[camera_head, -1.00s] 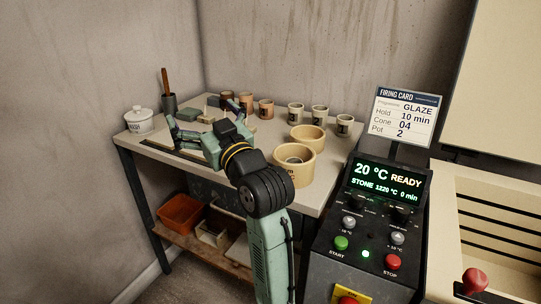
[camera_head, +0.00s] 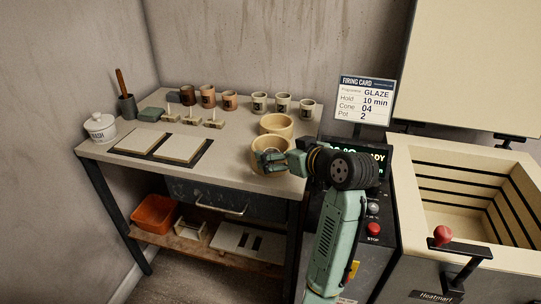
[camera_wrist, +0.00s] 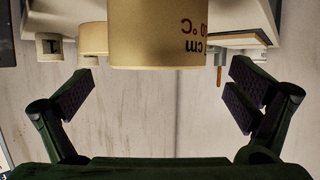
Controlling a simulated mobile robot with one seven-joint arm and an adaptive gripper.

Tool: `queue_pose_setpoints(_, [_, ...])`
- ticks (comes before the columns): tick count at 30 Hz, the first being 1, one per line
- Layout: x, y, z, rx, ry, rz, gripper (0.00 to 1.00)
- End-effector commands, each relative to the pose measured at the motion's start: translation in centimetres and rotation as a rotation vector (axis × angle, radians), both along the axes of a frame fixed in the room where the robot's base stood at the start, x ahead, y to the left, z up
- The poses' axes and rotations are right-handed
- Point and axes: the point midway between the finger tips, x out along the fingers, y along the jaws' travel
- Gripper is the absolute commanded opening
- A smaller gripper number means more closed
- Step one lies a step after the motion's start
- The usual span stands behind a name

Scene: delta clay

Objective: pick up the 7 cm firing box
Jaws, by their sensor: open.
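Two round cream firing boxes stand on the right part of the table. The front firing box (camera_head: 270,170) is partly hidden by my gripper (camera_head: 270,157); the rear firing box (camera_head: 277,124) stands just behind it.
Several cups (camera_head: 229,100) line the table's back. A white lidded jar (camera_head: 100,128), a brush holder (camera_head: 127,106) and two pale slabs (camera_head: 180,148) are at left. The open kiln (camera_head: 465,200) and its control panel stand at right.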

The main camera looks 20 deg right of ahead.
Motion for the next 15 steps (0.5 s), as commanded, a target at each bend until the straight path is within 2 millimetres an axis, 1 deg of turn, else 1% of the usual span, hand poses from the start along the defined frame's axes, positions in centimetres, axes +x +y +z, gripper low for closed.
queue_pose_setpoints(5, [1.4,0.3,-0.2,-0.001,0.002,0.002,1.00])
queue_pose_setpoints(8, [3.0,0.5,-0.3,0.001,0.002,0.003,1.00])
queue_pose_setpoints(12, [4.7,0.8,-1.2,0.000,0.002,0.001,1.00])
queue_pose_setpoints(15, [5.3,1.0,-1.5,-0.001,0.000,0.001,1.00])
